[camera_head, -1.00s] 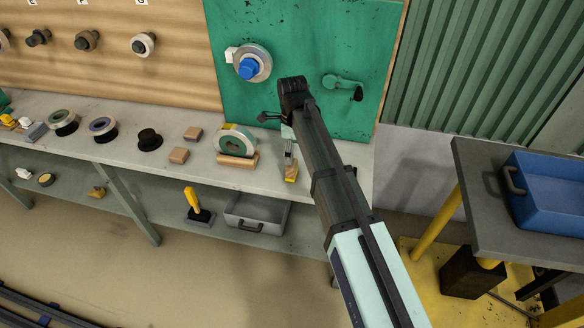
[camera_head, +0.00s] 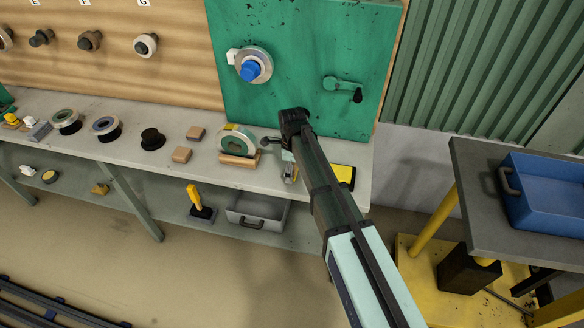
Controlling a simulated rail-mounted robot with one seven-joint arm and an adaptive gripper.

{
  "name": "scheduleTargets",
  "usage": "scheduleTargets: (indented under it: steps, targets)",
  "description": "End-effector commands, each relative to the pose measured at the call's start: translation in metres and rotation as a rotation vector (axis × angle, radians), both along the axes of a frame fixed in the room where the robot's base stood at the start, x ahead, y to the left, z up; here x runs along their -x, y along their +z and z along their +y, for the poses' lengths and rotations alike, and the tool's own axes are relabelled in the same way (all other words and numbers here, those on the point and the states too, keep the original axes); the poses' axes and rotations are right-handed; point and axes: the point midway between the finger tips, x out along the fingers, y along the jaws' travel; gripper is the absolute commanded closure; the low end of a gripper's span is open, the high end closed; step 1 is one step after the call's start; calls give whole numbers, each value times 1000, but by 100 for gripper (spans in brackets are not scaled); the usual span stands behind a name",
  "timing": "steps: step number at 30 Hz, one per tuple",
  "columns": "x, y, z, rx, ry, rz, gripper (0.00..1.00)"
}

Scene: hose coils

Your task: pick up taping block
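No label marks the taping block, so I cannot tell for certain which thing it is. A small block-like piece with a grey top and yellowish base (camera_head: 290,178) stands on the bench near its front edge, right of the hose coil. My gripper (camera_head: 284,153) is just above and behind it, partly covering it; I cannot tell whether they touch. One dark finger juts out to the left, and my arm hides the other side. The opening between the fingers does not show. Two small brown blocks (camera_head: 181,155) lie left of the coil.
A green-and-silver coil (camera_head: 236,139) stands by a wooden block (camera_head: 239,161) close to the left of my gripper. A yellow pad with a dark edge (camera_head: 342,173) lies right of my arm. Behind rises a green panel (camera_head: 300,60) with a crank (camera_head: 343,86). A blue tray (camera_head: 545,205) is at right.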

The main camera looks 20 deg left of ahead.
Motion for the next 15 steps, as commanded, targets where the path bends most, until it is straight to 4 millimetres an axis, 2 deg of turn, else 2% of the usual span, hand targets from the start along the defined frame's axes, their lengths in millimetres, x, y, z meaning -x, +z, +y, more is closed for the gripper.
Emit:
scheduleTargets:
  steps: [7, 11, 12, 13, 15]
  targets:
    - [0, -1, 0, 0, 0, -1, 8]
    - [0, -1, 0, 0, 0, 0, 54]
    - [0, -1, 0, 0, 0, 0, 69]
    - [0, -1, 0, 0, 0, 0, 76]
    - [0, -1, 0, 0, 0, 0, 76]
